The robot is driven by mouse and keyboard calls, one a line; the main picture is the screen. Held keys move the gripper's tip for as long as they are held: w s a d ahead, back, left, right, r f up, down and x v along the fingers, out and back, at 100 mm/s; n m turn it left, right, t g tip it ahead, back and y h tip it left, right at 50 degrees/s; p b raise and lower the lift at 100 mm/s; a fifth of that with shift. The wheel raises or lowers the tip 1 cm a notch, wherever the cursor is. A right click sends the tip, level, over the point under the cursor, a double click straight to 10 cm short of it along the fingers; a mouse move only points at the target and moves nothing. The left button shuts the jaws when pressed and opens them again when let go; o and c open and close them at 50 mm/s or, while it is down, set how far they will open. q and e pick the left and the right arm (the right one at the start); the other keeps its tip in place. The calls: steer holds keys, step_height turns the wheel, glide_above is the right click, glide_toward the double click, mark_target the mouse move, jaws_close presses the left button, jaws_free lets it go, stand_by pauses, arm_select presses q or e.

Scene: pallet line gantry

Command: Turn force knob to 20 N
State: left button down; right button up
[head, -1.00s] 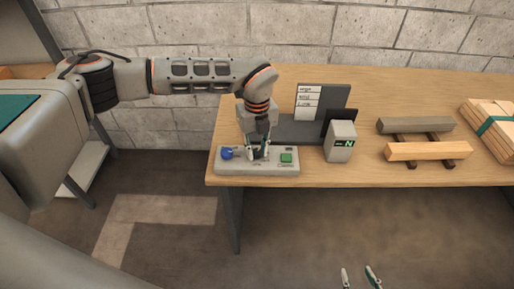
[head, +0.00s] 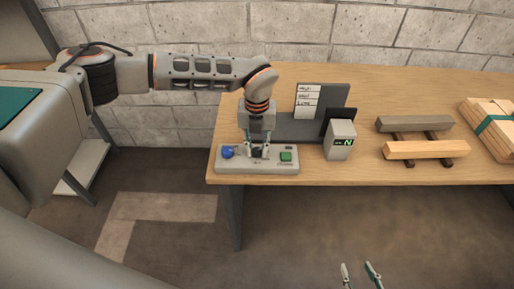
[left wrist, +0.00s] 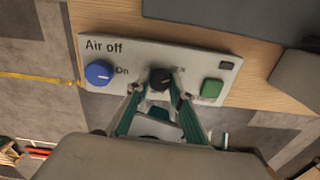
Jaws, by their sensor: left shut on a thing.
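The grey control panel (head: 230,165) lies at the front left edge of the bench. The black force knob (left wrist: 160,78) is at the panel's middle in the left wrist view, between a blue knob (left wrist: 99,73) and a green button (left wrist: 212,89). My left gripper (head: 258,153) points down over the panel and is shut on the black knob, with a fingertip on either side of it. The fingers hide most of this knob in the head view. The small display (head: 344,142) shows green characters too small to read fully. My right gripper (head: 359,268) is empty, fingers apart, at the bottom edge.
A dark grey stand with a white label card (head: 308,100) is behind the panel. Two wooden beams (head: 425,149) lie on short supports to the right, beside a strapped wood stack (head: 495,132). The bench (head: 390,88) is clear at the back.

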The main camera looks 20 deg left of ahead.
mark_target(257, 150)
arm_select(q)
steer(key=c, duration=1.8)
jaws_free()
steer(key=shift+r, duration=0.1)
step_height(257, 150, up, 12)
